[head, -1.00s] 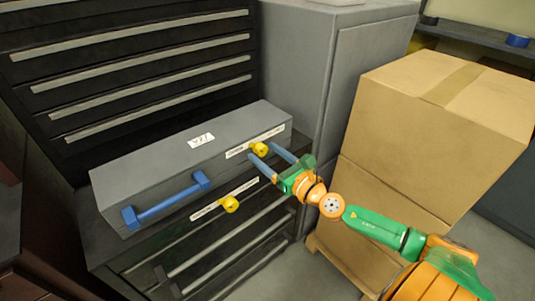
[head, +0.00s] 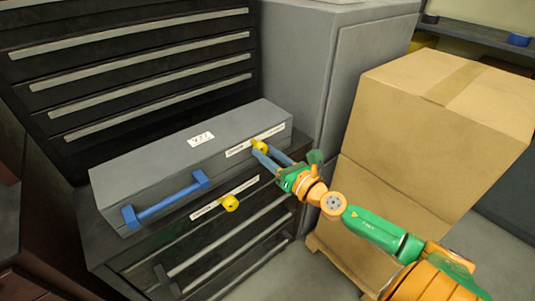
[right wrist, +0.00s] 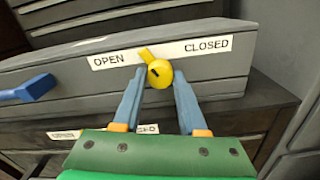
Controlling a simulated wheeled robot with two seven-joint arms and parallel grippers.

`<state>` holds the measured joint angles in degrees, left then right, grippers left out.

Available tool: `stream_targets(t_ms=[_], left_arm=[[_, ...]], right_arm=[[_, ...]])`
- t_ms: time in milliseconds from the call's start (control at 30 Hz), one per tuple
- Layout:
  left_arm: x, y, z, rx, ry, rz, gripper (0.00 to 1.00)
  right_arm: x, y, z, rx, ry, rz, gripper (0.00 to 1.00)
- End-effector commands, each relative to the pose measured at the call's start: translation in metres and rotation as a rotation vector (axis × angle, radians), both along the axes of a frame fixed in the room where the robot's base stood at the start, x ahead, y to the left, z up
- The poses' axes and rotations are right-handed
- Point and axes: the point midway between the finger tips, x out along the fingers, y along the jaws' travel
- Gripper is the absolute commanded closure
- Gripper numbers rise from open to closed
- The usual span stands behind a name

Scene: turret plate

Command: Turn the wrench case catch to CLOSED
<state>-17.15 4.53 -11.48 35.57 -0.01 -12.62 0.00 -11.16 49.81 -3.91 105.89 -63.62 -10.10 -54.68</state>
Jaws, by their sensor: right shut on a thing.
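The grey wrench case (head: 150,170) lies on the black cabinet, with a blue handle on its front. Its yellow catch (head: 260,146) sits at the right end of the front face; the right wrist view shows the catch (right wrist: 159,73) too. A white label reads OPEN (right wrist: 109,61) on the left and CLOSED (right wrist: 207,45) on the right. The catch's short tab points up and slightly left, nearer the OPEN side. My right gripper (head: 266,152) is shut on the catch, its blue fingers on either side of it. My left gripper is not in view.
A second yellow catch (head: 230,203) with its own label sits lower, on the cabinet front (head: 215,260). Cardboard boxes (head: 430,120) stand to the right, beside my right arm. A grey cabinet (head: 320,70) stands behind the case.

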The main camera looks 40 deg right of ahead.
Motion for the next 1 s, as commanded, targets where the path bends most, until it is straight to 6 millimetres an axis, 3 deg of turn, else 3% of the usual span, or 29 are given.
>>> stream_targets(t_ms=[1000], left_arm=[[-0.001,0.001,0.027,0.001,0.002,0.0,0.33]], right_arm=[[0.0,-0.001,0.003,0.957,0.073,-0.001,1.0]])
